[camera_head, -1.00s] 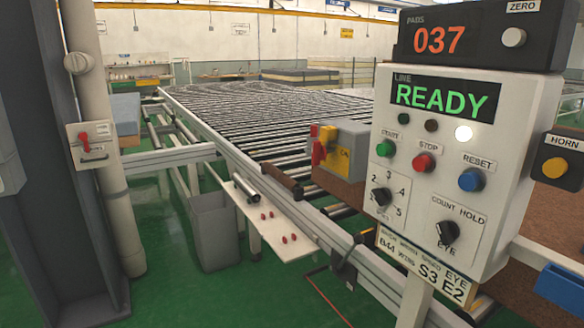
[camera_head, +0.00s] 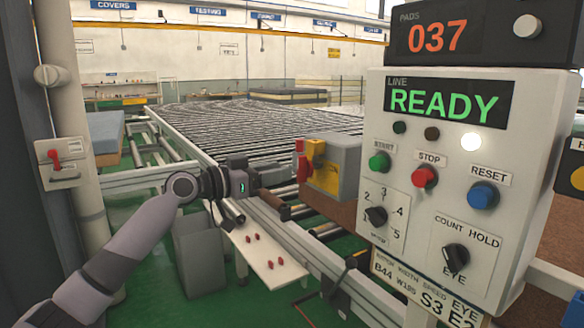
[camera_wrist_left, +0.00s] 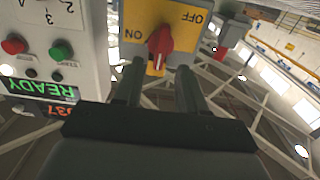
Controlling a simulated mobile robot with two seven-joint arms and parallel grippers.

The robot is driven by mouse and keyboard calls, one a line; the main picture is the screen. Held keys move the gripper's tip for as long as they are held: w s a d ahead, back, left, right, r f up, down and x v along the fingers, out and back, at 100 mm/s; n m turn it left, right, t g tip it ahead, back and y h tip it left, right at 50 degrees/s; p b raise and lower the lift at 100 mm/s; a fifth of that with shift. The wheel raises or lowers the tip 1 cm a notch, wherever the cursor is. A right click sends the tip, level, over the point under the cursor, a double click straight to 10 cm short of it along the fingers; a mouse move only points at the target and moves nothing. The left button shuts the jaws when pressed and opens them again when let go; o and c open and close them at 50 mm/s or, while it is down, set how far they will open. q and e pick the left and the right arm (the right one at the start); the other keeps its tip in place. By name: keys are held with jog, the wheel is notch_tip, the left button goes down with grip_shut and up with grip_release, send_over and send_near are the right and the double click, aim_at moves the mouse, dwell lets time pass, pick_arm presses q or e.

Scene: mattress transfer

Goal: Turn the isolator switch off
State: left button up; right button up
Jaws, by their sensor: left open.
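The isolator switch is a red rotary handle (camera_head: 302,165) on the yellow face (camera_head: 325,179) of a grey box beside the roller conveyor. In the left wrist view, the red handle (camera_wrist_left: 160,42) sits on the yellow plate between the ON and OFF labels, which appear upside down. My left gripper (camera_head: 262,186) is left of the switch box in the head view. In the wrist view, my left gripper (camera_wrist_left: 160,66) has its fingers apart, with the handle beyond and between the tips. I cannot tell whether they touch it. My right gripper is out of view.
A control panel (camera_head: 455,215) reading READY stands close by on the right. The roller conveyor (camera_head: 250,125) runs behind my left gripper. A white shelf (camera_head: 268,262) with small red pieces and a grey bin (camera_head: 200,260) are below. Another red-handled box (camera_head: 58,165) is on the left pillar.

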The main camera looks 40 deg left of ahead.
aim_at(298, 168)
pick_arm(q)
jog(key=shift+p+x, duration=0.6)
jog(key=shift+x, duration=1.8)
jog(key=shift+c, duration=0.3)
grip_shut()
